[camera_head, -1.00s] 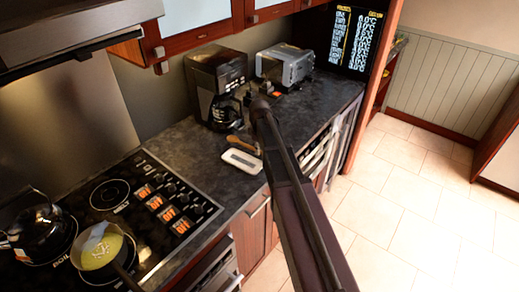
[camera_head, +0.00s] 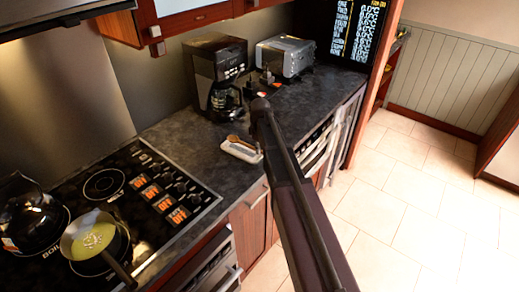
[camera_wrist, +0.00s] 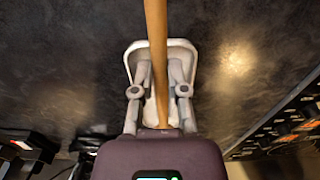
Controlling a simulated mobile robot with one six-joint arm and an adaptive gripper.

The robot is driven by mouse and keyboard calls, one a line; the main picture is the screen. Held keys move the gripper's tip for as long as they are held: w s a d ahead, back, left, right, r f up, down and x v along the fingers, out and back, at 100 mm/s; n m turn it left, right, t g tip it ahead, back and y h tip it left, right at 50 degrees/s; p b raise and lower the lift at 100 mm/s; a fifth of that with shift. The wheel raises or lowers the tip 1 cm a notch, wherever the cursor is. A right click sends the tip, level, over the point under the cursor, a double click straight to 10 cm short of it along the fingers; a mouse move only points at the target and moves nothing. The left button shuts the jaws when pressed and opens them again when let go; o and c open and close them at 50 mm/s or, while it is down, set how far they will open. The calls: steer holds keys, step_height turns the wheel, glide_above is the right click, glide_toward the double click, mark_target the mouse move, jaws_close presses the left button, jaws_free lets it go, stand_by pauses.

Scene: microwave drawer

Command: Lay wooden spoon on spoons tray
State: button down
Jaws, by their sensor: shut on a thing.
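The wooden spoon (camera_wrist: 157,50) runs lengthwise between the fingers of my gripper (camera_wrist: 159,91) in the wrist view, and the gripper is shut on it. The white spoons tray (camera_wrist: 185,46) lies on the dark counter beneath the spoon and fingers. The spoon extends past the tray's far rim. In the head view the tray (camera_head: 239,154) sits near the counter's front edge, with part of the spoon (camera_head: 236,139) showing over it. My arm hides the gripper there. I cannot tell whether the spoon touches the tray.
A coffee maker (camera_head: 217,75) and a toaster (camera_head: 285,57) stand behind the tray. The cooktop (camera_head: 130,185) is to the left, with a kettle (camera_head: 30,218) and a pan (camera_head: 93,238) on it. Bare counter (camera_head: 188,137) lies left of the tray.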

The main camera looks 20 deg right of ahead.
steer(key=shift+f+b, duration=0.7)
steer(key=shift+f, duration=0.25)
steer(key=c, duration=0.5)
jaws_free()
steer(key=shift+c, duration=0.2)
steer(key=o, duration=0.5)
steer(key=shift+o, duration=0.2)
steer(key=shift+r, duration=0.15)
step_height(320, 180, up, 8)
steer(key=p, duration=0.8)
steer(key=shift+r+p, duration=0.15)
steer(key=shift+p, duration=0.15)
